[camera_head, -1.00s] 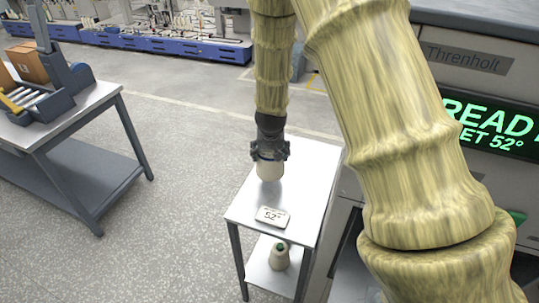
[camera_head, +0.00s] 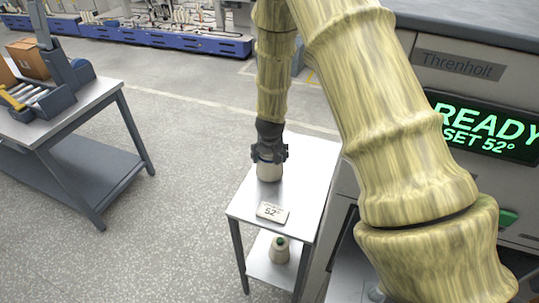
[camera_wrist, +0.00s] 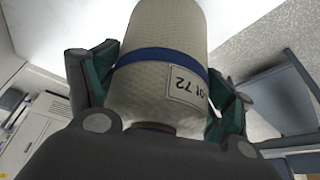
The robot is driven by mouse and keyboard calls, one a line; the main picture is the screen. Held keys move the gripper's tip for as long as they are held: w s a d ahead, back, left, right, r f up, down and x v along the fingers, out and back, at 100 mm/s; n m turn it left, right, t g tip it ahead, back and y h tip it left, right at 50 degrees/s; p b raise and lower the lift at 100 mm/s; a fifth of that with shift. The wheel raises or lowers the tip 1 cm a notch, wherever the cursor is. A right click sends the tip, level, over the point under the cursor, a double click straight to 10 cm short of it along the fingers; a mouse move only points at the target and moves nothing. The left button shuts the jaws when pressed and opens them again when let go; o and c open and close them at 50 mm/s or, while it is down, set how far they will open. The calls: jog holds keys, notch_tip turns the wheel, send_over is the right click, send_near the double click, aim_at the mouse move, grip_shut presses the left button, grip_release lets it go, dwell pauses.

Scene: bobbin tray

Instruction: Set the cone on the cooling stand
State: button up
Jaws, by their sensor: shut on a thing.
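The cone (camera_head: 268,173) is pale cream and sits at the top of the small white stand (camera_head: 310,175), beneath my gripper (camera_head: 268,155). In the wrist view the cone (camera_wrist: 163,65) is large, with a blue band and a label reading 72. My gripper (camera_wrist: 160,105) is shut on it, with a finger on each side. In the head view the cone looks upright, at or just above the stand's top; I cannot tell whether its base touches.
A small card reading 52° (camera_head: 273,212) lies on the stand's top near its front. Another cone (camera_head: 280,249) with a green tip stands on the lower shelf. A machine (camera_head: 470,70) with a READY display is at the right. A bench (camera_head: 75,120) with a box stands at left.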

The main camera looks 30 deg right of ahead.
jog(key=o, duration=1.2)
jog(key=shift+r, duration=0.15)
jog(key=shift+r, duration=0.25)
jog(key=b+v, duration=0.3)
jog(key=v, duration=0.8)
jog(key=shift+s, duration=0.25)
jog(key=shift+r, duration=0.1)
